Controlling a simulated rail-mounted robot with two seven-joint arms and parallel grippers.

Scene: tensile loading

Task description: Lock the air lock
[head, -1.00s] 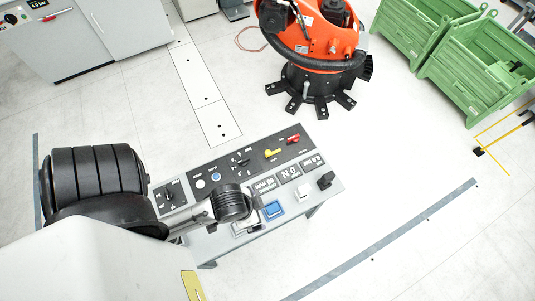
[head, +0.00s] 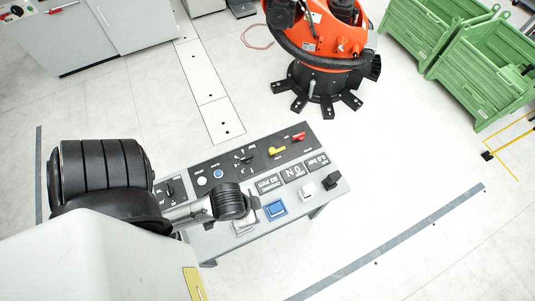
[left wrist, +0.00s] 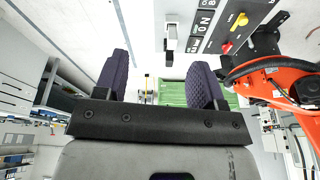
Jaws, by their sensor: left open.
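A grey control desk (head: 330,200) stands in the middle of the head view. Its black panel carries a yellow handle (head: 278,151) and, farther right, a red handle (head: 298,137). I cannot tell which handle is the air lock. The left wrist view shows the yellow handle (left wrist: 241,20) and red handle (left wrist: 227,47) at upper right. My left gripper (left wrist: 161,62) is open and empty, with both handles beyond its right finger. In the head view my left arm reaches over the desk's near left part; its fingers are hidden there. My right gripper is out of view.
A blue button block (head: 275,209), a white block and a black block (head: 331,180) stand along the desk's near edge. An orange robot (head: 325,45) stands behind the desk. Green crates (head: 485,75) are at upper right. The floor right of the desk is clear.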

